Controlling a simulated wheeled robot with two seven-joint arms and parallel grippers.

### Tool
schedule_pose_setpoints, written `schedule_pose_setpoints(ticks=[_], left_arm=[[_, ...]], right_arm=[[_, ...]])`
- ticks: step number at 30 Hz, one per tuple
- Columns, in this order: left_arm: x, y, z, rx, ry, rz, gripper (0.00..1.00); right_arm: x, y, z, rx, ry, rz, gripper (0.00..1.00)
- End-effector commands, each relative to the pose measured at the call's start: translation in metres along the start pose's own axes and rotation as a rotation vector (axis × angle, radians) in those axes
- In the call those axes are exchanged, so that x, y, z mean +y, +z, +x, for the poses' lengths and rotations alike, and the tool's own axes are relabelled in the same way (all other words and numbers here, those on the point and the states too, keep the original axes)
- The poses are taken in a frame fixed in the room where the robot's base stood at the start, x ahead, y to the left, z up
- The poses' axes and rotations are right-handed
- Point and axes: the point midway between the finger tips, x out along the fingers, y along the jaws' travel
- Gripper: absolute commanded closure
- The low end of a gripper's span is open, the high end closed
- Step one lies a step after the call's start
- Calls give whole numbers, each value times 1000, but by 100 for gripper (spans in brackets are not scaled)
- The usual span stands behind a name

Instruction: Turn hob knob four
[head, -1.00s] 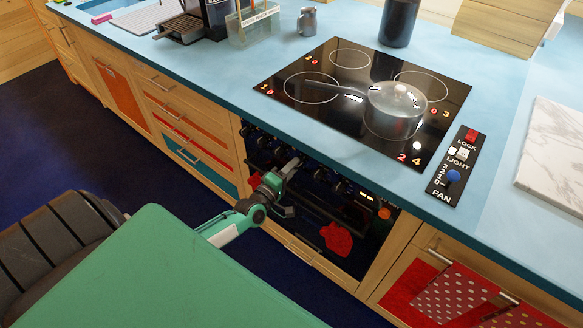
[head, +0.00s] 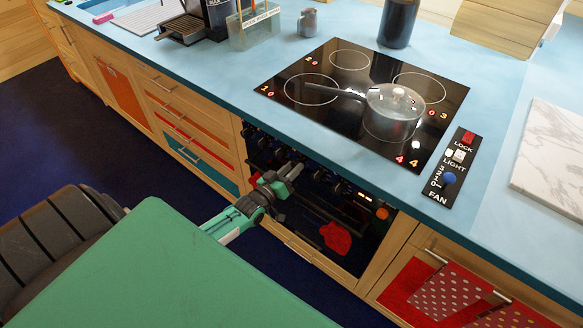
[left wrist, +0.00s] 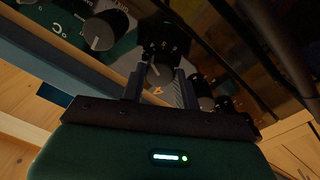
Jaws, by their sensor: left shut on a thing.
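A row of dark knobs (head: 322,174) runs along the top of the oven front, under the counter edge. My left gripper (head: 289,170) is at this row, near its middle. In the left wrist view, my left gripper (left wrist: 160,88) has its two fingers on either side of a dark knob with a pale mark (left wrist: 160,74), and is shut on it. I cannot read the knob's number. On the black hob (head: 330,129), the front-right display (head: 407,161) reads 4 4 in red. My right gripper is not in view.
A lidded saucepan (head: 393,113) stands on the hob's right side. A fan and light panel (head: 450,165) lies to its right. A green surface (head: 150,265) fills the lower left. Dark floor lies between it and the cupboards.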

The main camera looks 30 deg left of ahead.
Motion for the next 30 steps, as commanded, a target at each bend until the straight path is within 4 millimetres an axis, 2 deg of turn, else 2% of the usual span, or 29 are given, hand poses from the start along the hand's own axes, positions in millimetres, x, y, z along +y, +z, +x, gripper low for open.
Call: schedule_pose_setpoints(ticks=[6,16,30], left_arm=[[1,1,-1,-12,6,204,92],[1,1,-1,-24,15,516,92],[0,1,-1,-40,28,934,92]], right_arm=[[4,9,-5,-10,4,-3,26],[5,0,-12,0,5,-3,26],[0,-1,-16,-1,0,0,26]])
